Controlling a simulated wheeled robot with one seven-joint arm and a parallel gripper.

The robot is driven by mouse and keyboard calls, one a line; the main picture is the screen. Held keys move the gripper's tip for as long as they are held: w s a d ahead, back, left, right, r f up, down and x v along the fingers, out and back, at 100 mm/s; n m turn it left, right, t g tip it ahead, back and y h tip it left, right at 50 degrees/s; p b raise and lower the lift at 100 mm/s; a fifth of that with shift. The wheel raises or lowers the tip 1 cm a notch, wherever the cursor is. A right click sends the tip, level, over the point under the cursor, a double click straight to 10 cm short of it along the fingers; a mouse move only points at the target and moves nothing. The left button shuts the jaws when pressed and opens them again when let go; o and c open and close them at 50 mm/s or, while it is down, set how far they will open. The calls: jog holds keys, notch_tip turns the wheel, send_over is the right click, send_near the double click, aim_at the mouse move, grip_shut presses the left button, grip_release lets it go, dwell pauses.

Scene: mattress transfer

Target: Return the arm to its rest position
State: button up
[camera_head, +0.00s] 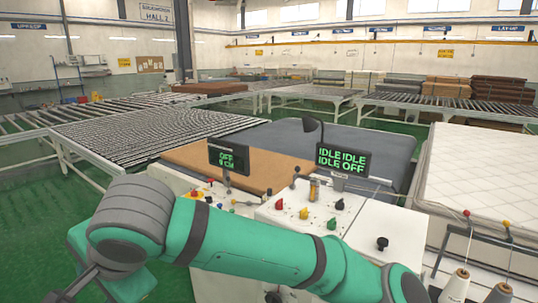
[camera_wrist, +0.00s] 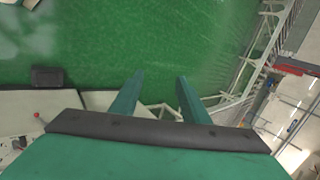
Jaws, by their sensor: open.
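My gripper (camera_wrist: 158,77) shows in the wrist view as two green fingers standing apart, with nothing between them. Green floor lies beyond the fingertips. In the head view my green arm stretches across the lower part of the picture, in front of the control consoles. Its dark grey joint is at the lower left. I cannot make out the fingers in the head view.
A white console (camera_head: 318,222) with coloured knobs stands close behind my arm. Two display screens (camera_head: 342,160) rise above the consoles. A white mattress (camera_head: 480,175) lies at the right, by thread spools (camera_head: 455,287). A roller conveyor (camera_head: 140,135) is at the left.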

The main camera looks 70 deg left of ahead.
jog(key=w+a+r+g+y, duration=0.5)
jog(key=w+a+y, duration=0.15)
jog(key=w, duration=0.25)
jog(key=w+m+t+y, duration=0.35)
jog(key=w+y, duration=0.35)
jog(key=w, duration=0.6)
jog(key=w+d+f+m+t+h, duration=0.1)
jog(key=w+d+f+m+t, duration=0.5)
jog(key=w+f+t, duration=0.4)
jog(key=w+d+f+m+t+h, duration=0.1)
jog(key=w+d+f+m+t, duration=0.4)
jog(key=w+d+f+t, duration=0.5)
jog(key=d+f+m+t+h, duration=0.1)
jog(key=d+f+t+h, duration=0.3)
jog(key=d+f+h, duration=1.05)
jog(key=s+d+f+n+g+h, duration=0.1)
jog(key=s+d+f+n, duration=0.2)
jog(key=s+d, duration=0.6)
jog(key=s+d+f+n+g+h, duration=0.1)
jog(key=s+d+f+n, duration=0.3)
jog(key=s+d, duration=0.5)
jog(key=d+f+h, duration=0.1)
jog(key=d+f, duration=0.1)
jog(key=d, duration=0.1)
jog(key=shift+s+d, duration=0.25)
jog(key=shift+s, duration=0.1)
jog(key=shift+c, duration=1.4)
jog(key=shift+w, duration=0.1)
